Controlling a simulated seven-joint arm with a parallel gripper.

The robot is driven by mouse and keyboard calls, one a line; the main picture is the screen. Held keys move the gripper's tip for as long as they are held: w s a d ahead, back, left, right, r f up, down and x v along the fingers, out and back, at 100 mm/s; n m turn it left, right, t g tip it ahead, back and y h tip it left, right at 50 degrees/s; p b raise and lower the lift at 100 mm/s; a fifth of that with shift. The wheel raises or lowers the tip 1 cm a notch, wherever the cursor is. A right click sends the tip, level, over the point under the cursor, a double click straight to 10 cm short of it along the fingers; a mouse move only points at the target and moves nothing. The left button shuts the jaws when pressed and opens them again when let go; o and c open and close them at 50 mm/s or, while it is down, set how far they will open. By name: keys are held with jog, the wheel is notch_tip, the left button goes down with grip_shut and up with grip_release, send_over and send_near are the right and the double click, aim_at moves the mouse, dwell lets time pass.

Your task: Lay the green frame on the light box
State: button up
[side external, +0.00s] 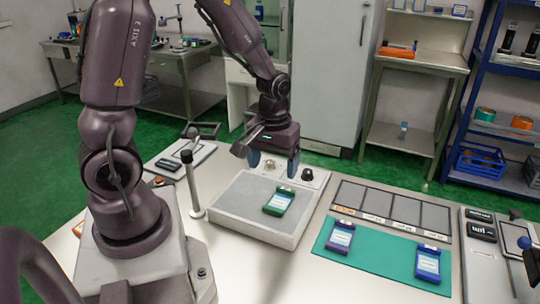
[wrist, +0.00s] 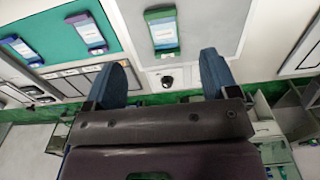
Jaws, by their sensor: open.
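The green frame (side external: 279,201) with a pale blue face lies flat on the grey top of the light box (side external: 238,192), toward its right side. It also shows in the wrist view (wrist: 162,32), on the light box surface (wrist: 215,18). My gripper (side external: 273,168) is above the back part of the light box, its two blue fingers spread. In the wrist view my gripper (wrist: 163,65) is open, with nothing between the fingers. The green frame is apart from the fingers.
A purple frame (side external: 340,237) and a blue frame (side external: 428,263) lie on the green mat (side external: 375,257) right of the light box. A tray with several grey slots (side external: 390,207) lies behind the mat. A dark-topped post (side external: 190,182) stands left of the light box. Knobs are at its back.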

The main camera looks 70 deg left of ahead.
jog(key=s+d+r+m+t, duration=0.2)
jog(key=s+d+r+m, duration=0.2)
jog(key=r, duration=0.5)
jog(key=s+d+r+m+t, duration=0.3)
jog(key=s+d+r+m, duration=0.1)
jog(key=r, duration=0.5)
jog(key=shift+s+r+m+t, duration=0.2)
jog(key=shift+m+t, duration=0.1)
jog(key=shift+m, duration=0.2)
